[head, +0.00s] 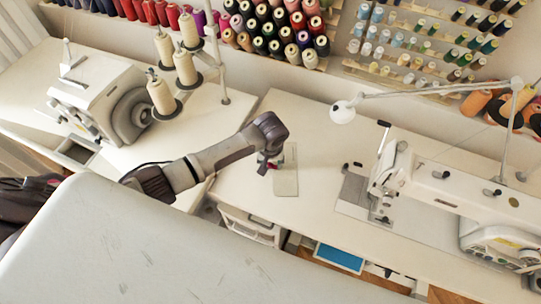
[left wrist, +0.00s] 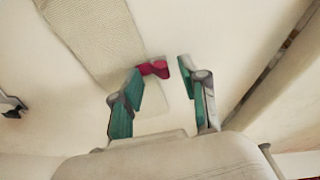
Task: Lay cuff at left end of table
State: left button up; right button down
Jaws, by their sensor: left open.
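My left gripper (head: 268,163) is over the left end of the sewing table, beside a flat beige strip (head: 287,182) that looks like the cuff. In the left wrist view the woven beige strip (left wrist: 95,38) lies flat on the pale table, ahead and to the left of the fingers. The left gripper (left wrist: 158,90) is open, with its two green-padded fingers apart. A small dark red thing (left wrist: 153,69) is at the left fingertip; I cannot tell whether it touches the finger. My right gripper is not in view.
A white sewing machine (head: 440,185) stands right of the strip. A serger (head: 100,105) with thread cones stands on the left table. A lamp arm (head: 430,90) reaches over the back. The tabletop (head: 320,150) between strip and sewing machine is clear.

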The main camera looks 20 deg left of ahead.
pick_arm(q)
notch_tip(320, 180, up, 12)
jog(key=s, duration=0.1)
jog(key=shift+s+d+f, duration=0.25)
jog(key=shift+s+d, duration=0.05)
dwell(0.3)
